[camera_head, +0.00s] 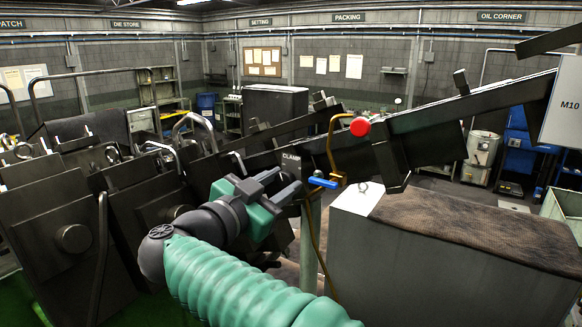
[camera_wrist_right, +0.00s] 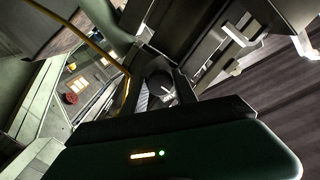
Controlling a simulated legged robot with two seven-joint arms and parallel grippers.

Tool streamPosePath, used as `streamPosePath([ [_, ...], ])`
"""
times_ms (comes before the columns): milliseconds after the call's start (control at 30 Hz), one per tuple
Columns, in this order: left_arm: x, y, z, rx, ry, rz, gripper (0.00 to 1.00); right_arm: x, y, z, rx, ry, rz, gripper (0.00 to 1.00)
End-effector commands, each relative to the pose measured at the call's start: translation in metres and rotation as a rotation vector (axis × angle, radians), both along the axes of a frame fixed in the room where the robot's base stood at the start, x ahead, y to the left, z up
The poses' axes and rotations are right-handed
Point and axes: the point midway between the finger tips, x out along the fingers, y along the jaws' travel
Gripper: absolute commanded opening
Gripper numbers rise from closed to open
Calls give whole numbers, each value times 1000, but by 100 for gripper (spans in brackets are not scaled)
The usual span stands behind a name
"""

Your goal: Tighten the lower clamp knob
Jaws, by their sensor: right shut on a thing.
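My right gripper (camera_head: 283,183) reaches from the bottom of the head view to the machine, just below the CLAMP label (camera_head: 291,157). Its fingers point up and right. In the right wrist view a dark round knob with a white mark (camera_wrist_right: 160,87) sits between the fingers (camera_wrist_right: 163,92), and they are shut on it. In the head view the fingers and wrist hide this knob. I cannot tell how tight it is. My left gripper is not in view.
A blue valve handle (camera_head: 322,183) on a bent copper pipe (camera_head: 331,150) is close to the right of my fingers. A red ball (camera_head: 360,127) is above it. A chute (camera_head: 450,105) runs up right. A grey box with a brown mat (camera_head: 450,225) stands at right.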

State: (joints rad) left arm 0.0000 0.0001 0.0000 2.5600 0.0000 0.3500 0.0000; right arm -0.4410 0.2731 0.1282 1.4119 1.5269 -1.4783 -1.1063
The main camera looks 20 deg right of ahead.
Motion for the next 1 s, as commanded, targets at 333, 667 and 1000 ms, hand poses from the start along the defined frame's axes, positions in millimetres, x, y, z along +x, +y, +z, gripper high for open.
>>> streamPosePath([
  [333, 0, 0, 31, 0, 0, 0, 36, 0, 0, 5, -110, 134, 2, 0],
  [667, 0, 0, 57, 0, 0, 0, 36, 1, 0, 9, -187, 230, 3, 0],
  [1000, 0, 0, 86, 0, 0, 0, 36, 1, 1, 7, -308, 386, 4, 0],
])
